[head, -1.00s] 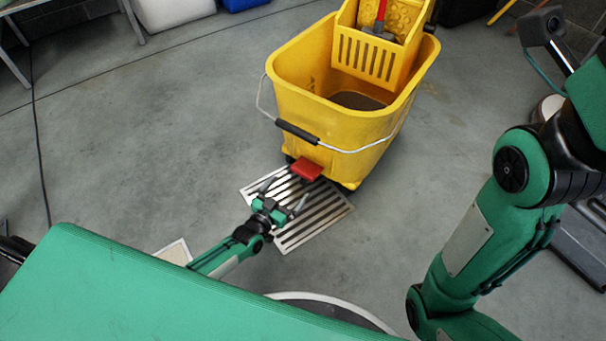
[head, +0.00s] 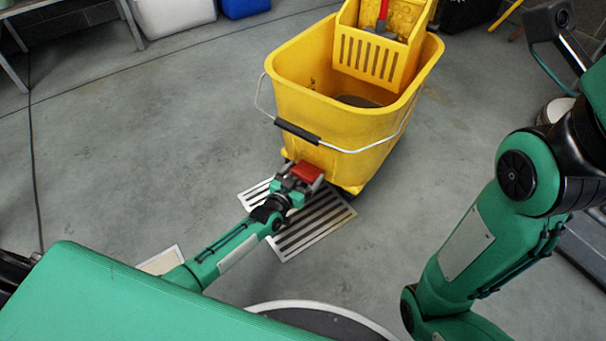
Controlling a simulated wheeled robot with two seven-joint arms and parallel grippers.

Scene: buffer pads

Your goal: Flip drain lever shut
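The red drain lever (head: 307,171) sticks out low on the front of the yellow mop bucket (head: 330,118). My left gripper (head: 301,177) is at the lever, with a fingertip on either side of it. The fingers are apart around the lever; whether they press on it I cannot tell. My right arm stands at the right of the view, and its gripper is not clearly seen.
A metal floor grate (head: 313,222) lies under the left gripper, in front of the bucket. The bucket's wire handle with a black grip (head: 297,131) hangs across its front, above the lever. A wringer (head: 376,52) sits at the bucket's back. Open floor lies to the left.

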